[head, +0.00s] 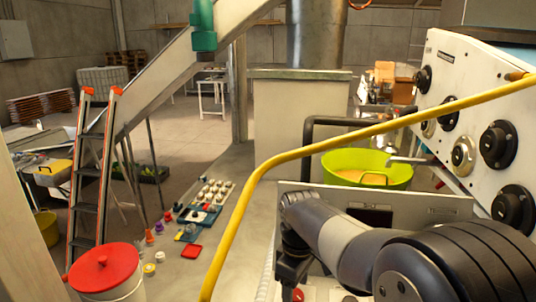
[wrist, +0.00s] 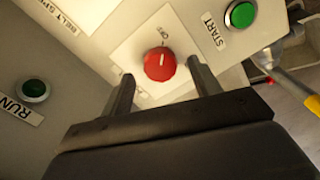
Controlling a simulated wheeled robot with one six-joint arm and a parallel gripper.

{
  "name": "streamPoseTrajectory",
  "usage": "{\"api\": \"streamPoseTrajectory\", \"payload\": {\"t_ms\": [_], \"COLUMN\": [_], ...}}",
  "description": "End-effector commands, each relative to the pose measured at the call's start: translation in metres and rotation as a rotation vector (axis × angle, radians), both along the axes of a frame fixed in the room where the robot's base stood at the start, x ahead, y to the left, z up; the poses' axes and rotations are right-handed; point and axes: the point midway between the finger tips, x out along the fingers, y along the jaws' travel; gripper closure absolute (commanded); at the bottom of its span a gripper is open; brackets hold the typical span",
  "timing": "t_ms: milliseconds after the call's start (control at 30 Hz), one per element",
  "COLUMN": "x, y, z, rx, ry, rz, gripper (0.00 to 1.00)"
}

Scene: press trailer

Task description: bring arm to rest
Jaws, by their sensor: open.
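My gripper (wrist: 162,84) is open in the wrist view, its two dark fingers apart with nothing between their tips that I can see held. A red knob (wrist: 160,64) on a white plate lies just beyond the fingertips, near the middle between them. Whether the fingers touch it cannot be told. A green START button (wrist: 239,15) is up to the right, and a green RUN button (wrist: 34,90) is at the left. In the head view my arm reaches from the lower right to the centre bottom, its end pointing down; the fingertips are not clear there.
A control panel (head: 472,100) with black knobs stands at right. A lime-green tub (head: 395,175) sits behind the arm. A red-lidded bucket (head: 105,270) and a ladder (head: 88,180) are at left.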

Motion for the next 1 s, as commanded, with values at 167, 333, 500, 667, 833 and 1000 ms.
{"api": "streamPoseTrajectory", "payload": {"t_ms": [167, 333, 500, 667, 833, 1000], "x": [0.000, 0.001, -0.001, -0.001, -0.002, -0.002], "y": [0.000, 0.000, 0.000, 0.000, 0.000, 0.000], "z": [0.036, 0.070, 0.083, 0.050, 0.015, -0.019], "rx": [0.001, 0.001, -0.002, -0.001, -0.002, -0.001], "ry": [-0.006, -0.006, 0.005, 0.006, 0.007, 0.006], "rz": [0.000, 0.000, 0.000, 0.000, 0.000, -0.001], "gripper": [0.41, 0.41, 0.41, 0.41, 0.41, 0.41]}}
